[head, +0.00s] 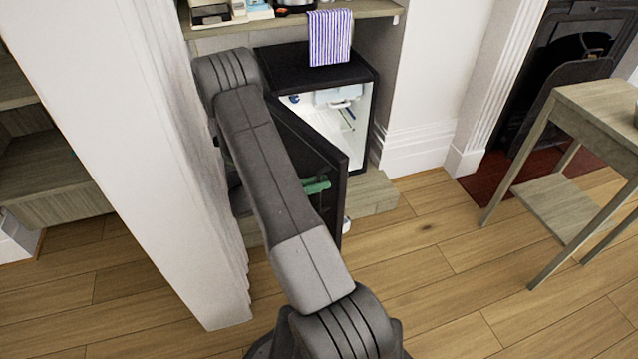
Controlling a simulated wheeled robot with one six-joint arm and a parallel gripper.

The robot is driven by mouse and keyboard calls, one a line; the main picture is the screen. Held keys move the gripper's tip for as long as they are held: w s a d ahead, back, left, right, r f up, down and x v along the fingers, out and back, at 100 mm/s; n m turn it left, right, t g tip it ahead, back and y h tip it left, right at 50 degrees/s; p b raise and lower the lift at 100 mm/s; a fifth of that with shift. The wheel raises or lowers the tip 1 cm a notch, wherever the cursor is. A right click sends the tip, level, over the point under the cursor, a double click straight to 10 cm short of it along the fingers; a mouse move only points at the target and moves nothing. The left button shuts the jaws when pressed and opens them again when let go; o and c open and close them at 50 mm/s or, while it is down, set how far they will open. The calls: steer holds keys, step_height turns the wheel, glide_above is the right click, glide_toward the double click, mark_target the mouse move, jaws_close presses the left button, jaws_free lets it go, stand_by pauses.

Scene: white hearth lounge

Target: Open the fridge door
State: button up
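The small black fridge (364,72) stands in an alcove under a wooden shelf. Its door (322,148) stands partly open, swung out toward me on the left side. The lit white interior (352,125) shows, with a shelf and a few items inside. A green item (316,186) sits on the inner side of the door. My arm crosses in front of the door and hides much of it and the left of the fridge. My gripper is hidden behind my arm or the door, so its hold cannot be seen.
A white wall end (120,120) stands close to the left of my arm. A striped towel (330,38) hangs from the shelf (375,8) over the fridge's top front. A wooden side table (590,100) stands at right by a fireplace (565,60). The wooden floor between is clear.

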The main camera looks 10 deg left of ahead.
steer(key=o, duration=0.4)
steer(key=shift+c, duration=0.2)
step_height(320, 180, up, 10)
steer(key=p, duration=0.3)
